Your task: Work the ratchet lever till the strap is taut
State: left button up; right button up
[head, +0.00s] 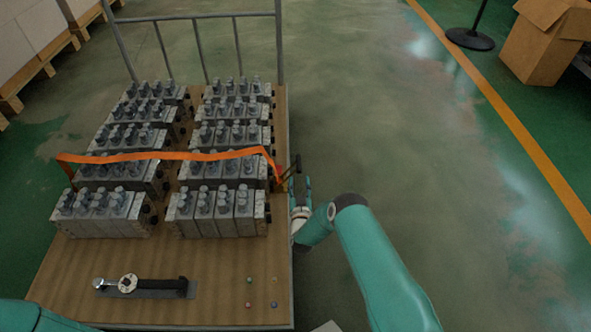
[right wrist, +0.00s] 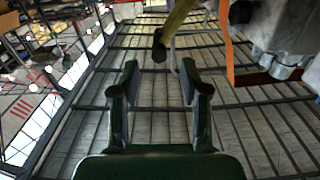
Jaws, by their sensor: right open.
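An orange strap (head: 170,156) runs across the valve blocks (head: 128,172) and bends down at both sides. Its right end comes down at the ratchet (head: 283,184) on the cart's right edge. The ratchet's dark lever (head: 296,166) sticks up there. In the right wrist view a yellowish bar with a black end (right wrist: 160,48) shows just beyond my fingertips, with the strap (right wrist: 229,50) to its right. My right gripper (head: 301,187) is open, pointing up beside the ratchet; its fingers also show apart and empty in the right wrist view (right wrist: 158,80). My left gripper is out of view.
The blocks stand in two columns on a wooden cart deck (head: 225,262) with a metal rail (head: 197,45) behind. A wrench-like tool (head: 146,286) and several small pieces lie at the front. A cardboard box (head: 545,48) and post base (head: 470,39) stand far right.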

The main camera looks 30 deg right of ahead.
aim_at(298, 166)
jog(key=b+x, duration=0.3)
jog(key=x, duration=0.4)
jog(key=shift+w+d+f, duration=0.15)
jog(key=shift+w+d, duration=0.05)
jog(key=shift+w, duration=0.1)
jog(key=shift+w+d, duration=0.25)
jog(key=shift+w, duration=0.25)
grip_shut()
jog(key=shift+s+a, duration=0.1)
jog(key=shift+a, duration=0.3)
jog(key=shift+d, duration=0.15)
jog(key=shift+b, duration=0.45)
